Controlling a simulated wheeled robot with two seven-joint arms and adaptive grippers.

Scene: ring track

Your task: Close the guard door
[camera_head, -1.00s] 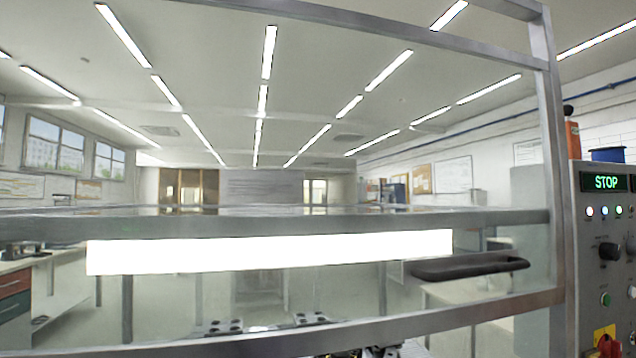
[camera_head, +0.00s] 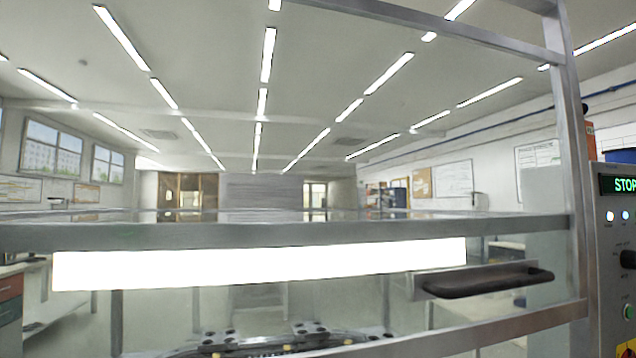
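The guard door (camera_head: 290,233) is a grey metal frame with a clear panel, and it spans the view close in front of me. A bright white strip (camera_head: 255,264) runs across it. A dark bar handle (camera_head: 488,280) sits on the door at the lower right. Through the panel, part of a track (camera_head: 270,347) with several dark-dotted blocks shows at the bottom. Whether the door is open or shut is unclear from this angle. Neither of my grippers is in view.
A control panel (camera_head: 616,262) with a green STOP display, lamps and knobs stands at the right edge. A metal upright (camera_head: 575,150) stands between door and panel. Behind are a room with windows at the left, wall boards and benches.

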